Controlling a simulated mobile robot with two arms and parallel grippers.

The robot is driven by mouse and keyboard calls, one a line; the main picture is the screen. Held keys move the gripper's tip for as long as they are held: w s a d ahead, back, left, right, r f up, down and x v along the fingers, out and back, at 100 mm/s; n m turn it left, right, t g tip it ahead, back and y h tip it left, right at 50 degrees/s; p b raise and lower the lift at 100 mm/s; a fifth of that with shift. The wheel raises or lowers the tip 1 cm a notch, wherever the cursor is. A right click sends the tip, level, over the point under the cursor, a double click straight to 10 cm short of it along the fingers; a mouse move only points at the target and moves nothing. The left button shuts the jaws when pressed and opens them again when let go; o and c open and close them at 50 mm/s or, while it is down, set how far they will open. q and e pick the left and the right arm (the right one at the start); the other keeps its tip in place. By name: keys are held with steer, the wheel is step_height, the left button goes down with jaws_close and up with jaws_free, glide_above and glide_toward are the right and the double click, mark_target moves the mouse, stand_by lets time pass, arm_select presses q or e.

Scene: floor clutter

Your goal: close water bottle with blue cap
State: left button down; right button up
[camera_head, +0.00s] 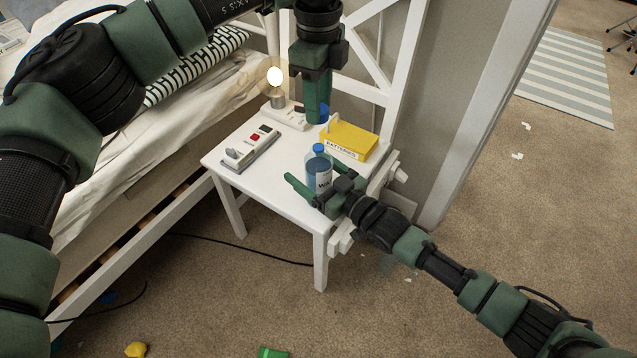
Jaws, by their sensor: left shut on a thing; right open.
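The water bottle (317,174) stands upright on the white chair seat, clear with blue water and a dark-lettered label. Its neck end (319,149) looks blue; I cannot tell whether that is a cap or water. My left gripper (318,116) points down above and behind the bottle, apart from it. It is shut on a blue round thing, seemingly the blue cap (325,113), partly hidden by the finger. My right gripper (318,175) is open at the seat's front right, its fingers on either side of the bottle. Whether they touch it is unclear.
A yellow batteries box (349,141) stands right behind the bottle. A grey device with a red part (250,148) lies at the seat's left, and a lit bulb (275,76) on a base stands at the back. The chair's white backrest (369,60) rises behind.

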jaws_close()
arm_select(q)
glide_above(319, 150)
steer(key=shift+f, duration=2.5)
steer(key=shift+f, duration=0.1)
steer(key=shift+f, duration=0.8)
steer(key=shift+f, duration=0.55)
